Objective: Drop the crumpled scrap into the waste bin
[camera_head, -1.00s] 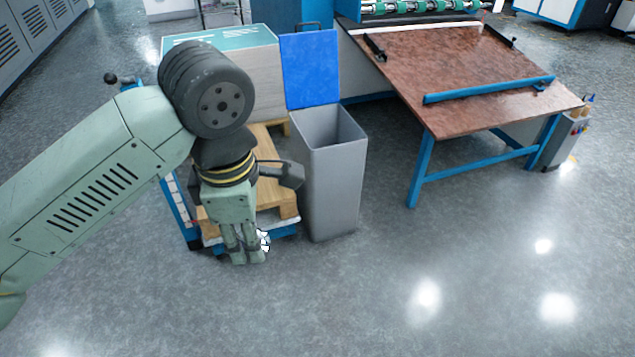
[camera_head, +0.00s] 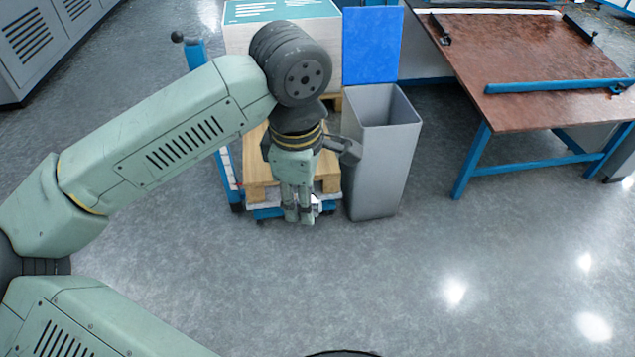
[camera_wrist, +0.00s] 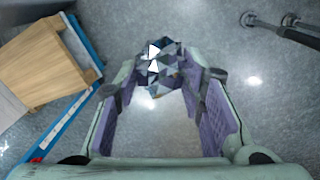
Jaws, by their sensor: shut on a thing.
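The crumpled scrap (camera_wrist: 160,68) is a faceted grey and white ball between the fingertips of my gripper (camera_wrist: 158,84) in the wrist view. In the head view my gripper (camera_head: 300,213) points down, and only a small white part of the scrap (camera_head: 316,205) shows beside the fingers. My gripper is shut on the scrap. The waste bin (camera_head: 380,165) is a tall grey box with an open top and a raised blue lid (camera_head: 372,45). It stands just right of my gripper, which is lower than the bin's rim and apart from it.
A blue cart (camera_head: 222,175) with a wooden pallet (camera_head: 258,170) stands behind and left of my gripper; the pallet also shows in the wrist view (camera_wrist: 45,65). A brown-topped table (camera_head: 540,60) with blue legs is at right. The floor in front is clear.

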